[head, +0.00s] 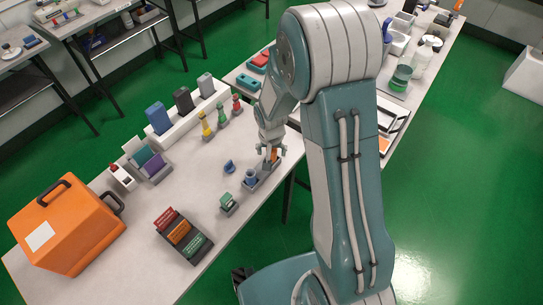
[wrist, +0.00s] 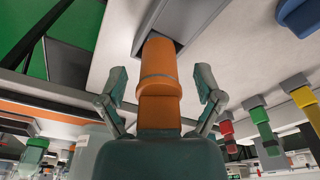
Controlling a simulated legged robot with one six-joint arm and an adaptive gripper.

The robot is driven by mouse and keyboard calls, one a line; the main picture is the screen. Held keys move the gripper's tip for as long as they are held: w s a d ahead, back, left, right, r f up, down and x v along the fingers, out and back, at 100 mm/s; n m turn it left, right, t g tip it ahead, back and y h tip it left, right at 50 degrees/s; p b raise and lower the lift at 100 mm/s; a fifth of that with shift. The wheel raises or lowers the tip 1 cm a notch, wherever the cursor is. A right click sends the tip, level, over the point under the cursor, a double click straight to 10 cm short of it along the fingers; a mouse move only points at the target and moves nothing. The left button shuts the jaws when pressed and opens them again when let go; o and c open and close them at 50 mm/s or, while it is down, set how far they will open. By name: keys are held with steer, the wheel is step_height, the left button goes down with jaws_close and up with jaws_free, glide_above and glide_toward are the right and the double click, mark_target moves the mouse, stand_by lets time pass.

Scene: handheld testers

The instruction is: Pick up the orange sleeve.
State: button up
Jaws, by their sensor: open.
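The orange sleeve (wrist: 158,85) stands in a grey holder (wrist: 162,20) in the wrist view, between the two fingers of my gripper (wrist: 160,90). The fingers are apart, one on each side of the sleeve, with small gaps visible. In the head view my gripper (head: 271,150) is over the grey holder (head: 262,178) near the bench's right edge. Only a small part of the orange sleeve (head: 274,155) shows there, behind the fingers. A blue sleeve (head: 250,177) stands in the same holder to the left.
A blue piece (head: 229,167) and a small green device (head: 228,203) are close by on the bench. Yellow, green and red testers (head: 221,115) stand in a row behind. An orange case (head: 65,225) is at the left. The bench front between them is partly clear.

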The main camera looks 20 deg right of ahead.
jaws_close()
stand_by(0.3)
steer(key=shift+r, duration=0.5)
step_height(320, 180, up, 2)
steer(key=shift+r, duration=0.2)
steer(key=s+r, duration=0.9)
steer(key=s, duration=0.5)
steer(key=shift+r, duration=0.35)
